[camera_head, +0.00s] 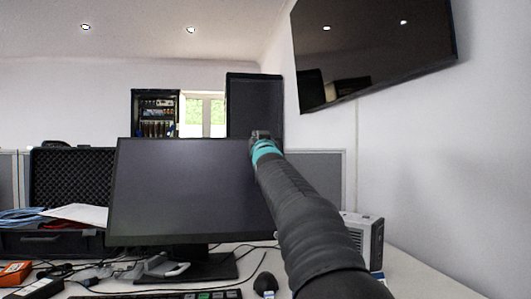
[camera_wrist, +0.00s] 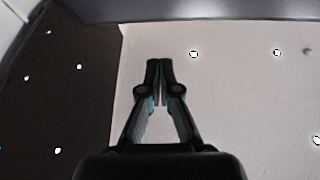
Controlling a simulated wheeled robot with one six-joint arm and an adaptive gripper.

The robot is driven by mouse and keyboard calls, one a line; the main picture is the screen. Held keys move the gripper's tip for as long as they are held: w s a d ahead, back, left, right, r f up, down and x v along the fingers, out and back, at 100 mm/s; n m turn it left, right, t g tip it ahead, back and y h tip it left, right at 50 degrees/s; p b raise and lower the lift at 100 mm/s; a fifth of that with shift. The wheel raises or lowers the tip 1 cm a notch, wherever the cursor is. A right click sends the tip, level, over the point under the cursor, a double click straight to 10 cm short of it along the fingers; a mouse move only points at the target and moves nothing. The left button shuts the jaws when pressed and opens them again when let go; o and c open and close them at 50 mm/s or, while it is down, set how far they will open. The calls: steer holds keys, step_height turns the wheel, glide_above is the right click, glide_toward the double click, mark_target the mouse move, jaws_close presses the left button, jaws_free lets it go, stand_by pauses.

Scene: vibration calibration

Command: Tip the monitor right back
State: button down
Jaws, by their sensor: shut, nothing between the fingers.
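The black monitor (camera_head: 185,190) stands on its stand (camera_head: 205,266) on the desk, screen towards me. My arm reaches across its right side and hides its right edge. My gripper (camera_head: 262,135) is at the monitor's top right corner, largely hidden behind its own wrist. I cannot tell whether it touches the monitor. In the wrist view my gripper (camera_wrist: 159,63) has its fingertips together with nothing between them. A grey and dark band crosses the top of that view; I cannot tell whether it is the monitor.
A black mouse (camera_head: 265,284), a keyboard (camera_head: 200,294) and cables lie in front of the monitor. An open foam-lined case (camera_head: 70,180) stands left. A grey box (camera_head: 364,238) stands right of my arm. A wall screen (camera_head: 375,45) hangs upper right. The desk's right front is clear.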

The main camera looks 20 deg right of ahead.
steer(key=s+a+f+g+y, duration=0.1)
steer(key=s+a+f+g, duration=0.3)
steer(key=s+f, duration=1.1)
steer(key=s+a+f+n+g+y+p, duration=0.1)
steer(key=s+a+f+g, duration=0.4)
steer(key=s+f, duration=1.1)
steer(key=s+a+f+n+g+y, duration=0.1)
steer(key=s+a+f+g, duration=0.4)
steer(key=s+f, duration=1.1)
steer(key=shift+s+a+g+y, duration=0.25)
steer(key=shift+s+g+y, duration=0.25)
steer(key=shift+g, duration=0.7)
